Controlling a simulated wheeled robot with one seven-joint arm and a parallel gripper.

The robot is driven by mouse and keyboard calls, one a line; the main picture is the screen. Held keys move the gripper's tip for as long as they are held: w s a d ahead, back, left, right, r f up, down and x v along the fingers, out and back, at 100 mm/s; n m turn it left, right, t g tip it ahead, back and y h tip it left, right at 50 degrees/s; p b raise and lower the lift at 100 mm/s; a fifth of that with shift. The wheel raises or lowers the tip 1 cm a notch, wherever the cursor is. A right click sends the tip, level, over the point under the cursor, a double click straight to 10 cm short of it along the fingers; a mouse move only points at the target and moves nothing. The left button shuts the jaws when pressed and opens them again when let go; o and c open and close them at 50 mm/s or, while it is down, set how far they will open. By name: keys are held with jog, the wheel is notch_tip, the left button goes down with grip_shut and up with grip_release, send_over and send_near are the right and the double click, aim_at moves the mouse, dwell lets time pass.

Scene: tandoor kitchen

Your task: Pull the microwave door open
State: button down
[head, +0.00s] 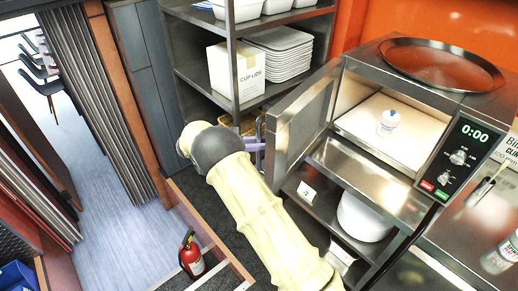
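The microwave (452,97) is a steel box at the right with a lit panel reading 0:00. Its door (300,122) stands wide open, swung out to the left. The lit interior shows a pale floor with a small white cup-like item (389,122) on it. My gripper (256,145) is at the outer, left side of the door, close to its free edge. Only a bit of purple finger shows beyond my pale arm. Whether the fingers are apart or closed, or touch the door, is hidden.
A steel rack (233,60) with a cup lids box (236,73) and stacked white trays (280,53) stands behind the door. A white pot (364,217) sits on the shelf below. A round tray (442,64) lies on the microwave. A fire extinguisher (191,255) stands lower left.

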jog(key=shift+w+a+r+m+g, duration=0.1)
jog(key=shift+w+a+m+g, duration=0.25)
jog(key=shift+w, duration=0.5)
jog(key=shift+a, duration=0.1)
